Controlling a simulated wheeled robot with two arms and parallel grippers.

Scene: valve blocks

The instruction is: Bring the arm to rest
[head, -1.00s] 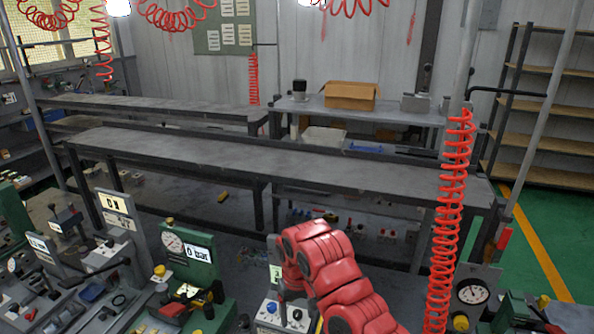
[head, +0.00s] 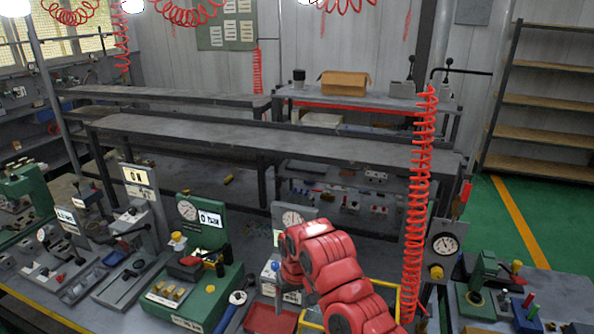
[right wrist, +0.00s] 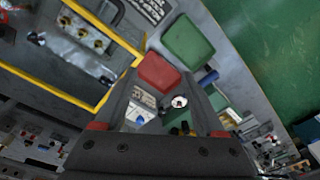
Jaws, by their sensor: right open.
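My right arm, in red, reaches up from the bottom of the head view. Its right gripper (head: 289,297) points down over the front workbench (head: 75,312), partly hidden by the arm's own links. In the right wrist view the gripper (right wrist: 160,88) has its two dark fingers apart, with nothing held between them. Beyond the fingers lie a red tray (right wrist: 158,73) and a green tray (right wrist: 188,42). The red tray also shows just below the gripper in the head view (head: 270,320). My left gripper is not in view.
A green valve block with a gauge (head: 188,210) stands left of the gripper. A red coiled hose (head: 418,190) hangs right of the arm. A yellow frame (right wrist: 110,92) lies beside the fingers. Another gauge (head: 445,244) and green block stand right. An empty bench (head: 270,145) is behind.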

